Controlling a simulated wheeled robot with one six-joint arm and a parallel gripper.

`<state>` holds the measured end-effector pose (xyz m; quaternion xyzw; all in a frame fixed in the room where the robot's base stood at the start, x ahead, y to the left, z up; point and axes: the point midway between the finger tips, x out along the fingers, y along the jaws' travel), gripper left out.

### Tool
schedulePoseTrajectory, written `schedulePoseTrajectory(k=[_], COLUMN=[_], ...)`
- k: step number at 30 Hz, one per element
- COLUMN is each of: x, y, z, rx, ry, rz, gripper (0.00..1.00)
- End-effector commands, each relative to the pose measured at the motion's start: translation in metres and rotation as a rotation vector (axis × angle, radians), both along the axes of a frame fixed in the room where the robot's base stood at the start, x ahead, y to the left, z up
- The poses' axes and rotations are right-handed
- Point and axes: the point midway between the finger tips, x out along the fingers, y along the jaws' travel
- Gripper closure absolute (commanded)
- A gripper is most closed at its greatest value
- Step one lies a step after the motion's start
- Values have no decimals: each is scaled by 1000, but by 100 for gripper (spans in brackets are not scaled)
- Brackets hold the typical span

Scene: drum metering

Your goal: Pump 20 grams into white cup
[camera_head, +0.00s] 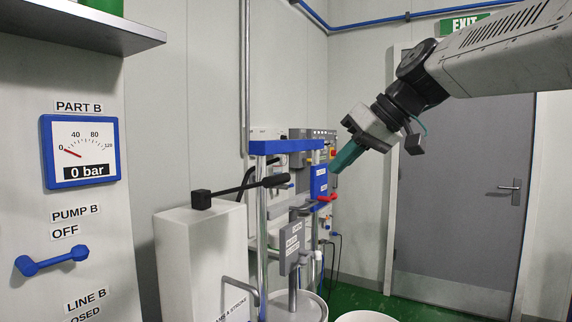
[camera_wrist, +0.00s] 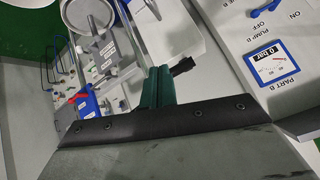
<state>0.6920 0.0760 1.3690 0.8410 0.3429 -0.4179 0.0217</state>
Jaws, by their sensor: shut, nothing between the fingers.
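My gripper (camera_head: 338,166) is shut and empty, its teal fingers beside the upper right of a drum pump frame with a blue crossbar (camera_head: 285,146). A blue labelled box (camera_head: 319,181) with a red lever (camera_head: 328,197) is just below the fingertips; contact cannot be told. In the wrist view my gripper (camera_wrist: 158,72) also looks shut, with the blue box (camera_wrist: 88,107) and red lever (camera_wrist: 75,124) to its left. A grey labelled unit (camera_head: 292,248) sits lower on the pump. A white round rim (camera_head: 365,316) shows at the bottom edge; I cannot tell whether it is the white cup.
At left, the PART B gauge (camera_head: 81,151) reads 0 bar, and a blue handle (camera_head: 52,261) sits below the PUMP B OFF label. A white cabinet (camera_head: 205,262) with a black lever (camera_head: 238,189) stands left of the pump. Green floor lies before the grey door (camera_head: 455,190).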

Motion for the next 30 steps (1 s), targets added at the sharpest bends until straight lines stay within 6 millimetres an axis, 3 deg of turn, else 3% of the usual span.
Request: schedulePoseTrajectory(k=[1, 3, 6, 23, 30], x=[13, 18, 17, 18, 34], y=[7, 16, 22, 26, 49], z=[28, 60, 84, 82, 63], rx=[19, 32, 31, 1, 1], ry=[-89, -199, -303, -352, -350], rz=[56, 128, 196, 249, 251], gripper=[100, 100, 100, 100, 100])
